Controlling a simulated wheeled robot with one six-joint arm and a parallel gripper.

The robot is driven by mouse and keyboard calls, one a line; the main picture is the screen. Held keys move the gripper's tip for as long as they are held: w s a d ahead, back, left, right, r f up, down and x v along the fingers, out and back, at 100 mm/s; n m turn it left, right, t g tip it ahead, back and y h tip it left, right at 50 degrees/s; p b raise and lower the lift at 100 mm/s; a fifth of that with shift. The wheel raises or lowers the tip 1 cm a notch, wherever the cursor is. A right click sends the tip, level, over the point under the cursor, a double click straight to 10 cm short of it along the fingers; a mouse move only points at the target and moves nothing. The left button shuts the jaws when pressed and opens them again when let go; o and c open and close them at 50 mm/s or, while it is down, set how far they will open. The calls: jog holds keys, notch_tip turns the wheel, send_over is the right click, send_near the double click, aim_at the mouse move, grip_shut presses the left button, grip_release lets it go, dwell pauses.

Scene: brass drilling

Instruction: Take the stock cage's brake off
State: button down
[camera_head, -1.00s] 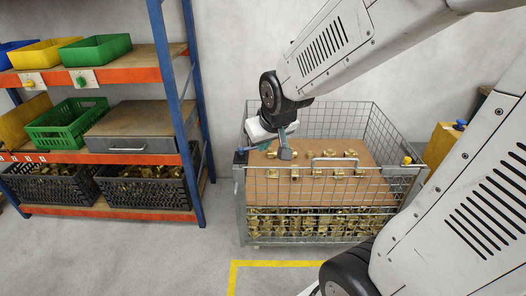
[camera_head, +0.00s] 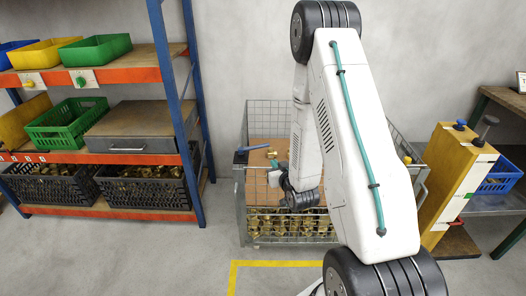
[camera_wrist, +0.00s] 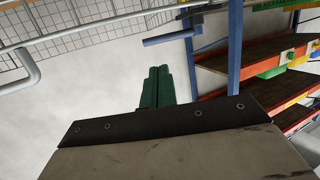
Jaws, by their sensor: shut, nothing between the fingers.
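The stock cage (camera_head: 247,205) is a grey wire cage at the centre of the head view, holding brass parts below a brown board. A blue lever (camera_head: 254,149), apparently the brake, sits on its front left corner and points right. In the wrist view this lever (camera_wrist: 168,37) is a blue bar running left from its post at the cage rim. My gripper (camera_wrist: 158,69) has dark green fingers, shut together and empty. The fingertips point toward the lever and appear below it, apart in the picture. In the head view my arm hides much of the cage.
A blue-framed shelf (camera_head: 165,60) with coloured bins stands left of the cage. A yellow cabinet (camera_head: 458,170) with coloured knobs and a bench (camera_head: 500,203) stand at the right. A yellow floor line (camera_head: 270,264) lies in front of the cage. The floor between shelf and cage is clear.

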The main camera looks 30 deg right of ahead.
aim_at(261, 147)
jog(key=shift+w, duration=0.1)
dwell(0.3)
jog(key=x, duration=1.3)
jog(key=shift+w+d+f, duration=0.1)
jog(key=shift+w+d, duration=0.05)
jog(key=shift+w, duration=0.2)
jog(key=shift+w, duration=0.1)
